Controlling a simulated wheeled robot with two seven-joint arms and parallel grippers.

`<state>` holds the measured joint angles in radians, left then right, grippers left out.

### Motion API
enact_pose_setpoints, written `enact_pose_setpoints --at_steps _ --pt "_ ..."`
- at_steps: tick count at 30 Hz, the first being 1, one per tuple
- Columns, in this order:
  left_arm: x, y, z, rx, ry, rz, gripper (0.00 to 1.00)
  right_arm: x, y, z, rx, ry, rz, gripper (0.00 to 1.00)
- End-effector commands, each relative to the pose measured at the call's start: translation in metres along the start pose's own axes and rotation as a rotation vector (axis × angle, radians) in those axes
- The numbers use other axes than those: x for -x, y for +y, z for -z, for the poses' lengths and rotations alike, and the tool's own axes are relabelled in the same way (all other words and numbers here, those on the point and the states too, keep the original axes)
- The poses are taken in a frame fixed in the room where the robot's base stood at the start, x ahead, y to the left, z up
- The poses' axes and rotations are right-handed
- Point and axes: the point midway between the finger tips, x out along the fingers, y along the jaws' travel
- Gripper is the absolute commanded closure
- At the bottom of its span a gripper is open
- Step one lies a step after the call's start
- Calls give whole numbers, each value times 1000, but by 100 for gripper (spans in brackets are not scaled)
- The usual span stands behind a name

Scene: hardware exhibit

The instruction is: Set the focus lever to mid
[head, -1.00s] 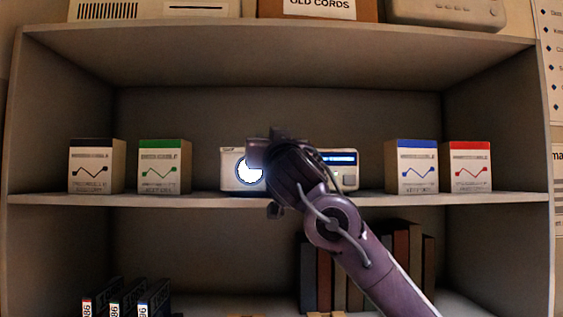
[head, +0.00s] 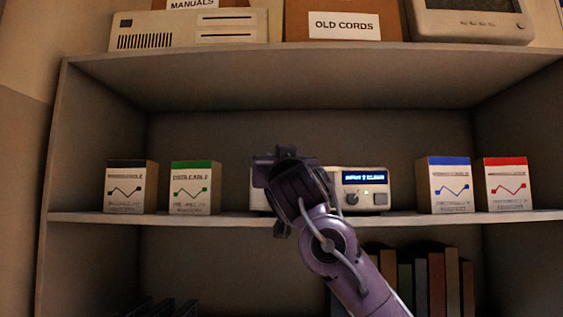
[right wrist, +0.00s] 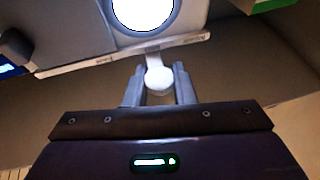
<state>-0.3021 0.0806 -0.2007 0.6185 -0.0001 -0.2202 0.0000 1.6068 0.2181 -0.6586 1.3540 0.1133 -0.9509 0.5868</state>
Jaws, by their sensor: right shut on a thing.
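A pale projector-like device (head: 350,205) stands on the middle shelf, with a lit blue display (head: 364,178) at its right. My right gripper (head: 284,190) is in front of its left part and hides the lens in the head view. In the right wrist view the bright round lens (right wrist: 145,10) is at the top, and a short lever with a white rounded knob (right wrist: 159,80) sticks out from the edge by it. My right gripper (right wrist: 158,75) is shut on this knob, one finger on each side. My left gripper is not in view.
Boxes with black (head: 129,188) and green (head: 195,188) tops stand left of the device. Blue-topped (head: 448,186) and red-topped (head: 507,184) boxes stand to its right. The shelf board (head: 410,219) is free between them. Books (head: 437,285) stand below.

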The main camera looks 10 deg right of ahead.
Motion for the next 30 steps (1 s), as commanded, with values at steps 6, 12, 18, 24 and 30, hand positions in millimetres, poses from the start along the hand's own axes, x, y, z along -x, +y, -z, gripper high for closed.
enact_pose_setpoints --at_steps 6,12,18,24,30 --pt "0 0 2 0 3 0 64 0 0 2 -2 4 2 75" --pt "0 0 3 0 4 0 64 0 0 2 -2 3 1 54" --pt "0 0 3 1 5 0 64 0 0 1 -2 2 1 54" --pt "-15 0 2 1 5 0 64 18 -1 -4 -4 3 2 54" --pt "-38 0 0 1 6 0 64 54 -1 -5 -3 4 3 54"
